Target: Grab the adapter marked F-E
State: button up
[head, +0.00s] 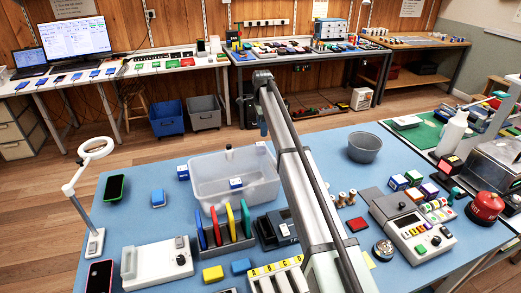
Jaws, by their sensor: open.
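No marking F-E can be read in the head view, so I cannot tell which thing is the adapter. A small blue-and-white block (183,172) is left of the clear bin (210,194), and another blue-and-white piece (236,183) shows at the bin's front. My arm rises through the middle of the picture. My gripper is not visible, and part of the table is hidden behind the arm.
A rack of coloured plates (230,246), a white box device (157,263) and a magnifier lamp (94,242) stand at the left. A grey bowl (364,148), a keyed console (413,228) and a red round device (485,207) stand at the right. The table around the bowl is clear.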

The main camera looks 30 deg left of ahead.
notch_tip(320, 180, down, 11)
jog(key=shift+a+f, duration=0.1)
jog(key=c, duration=1)
dwell(0.3)
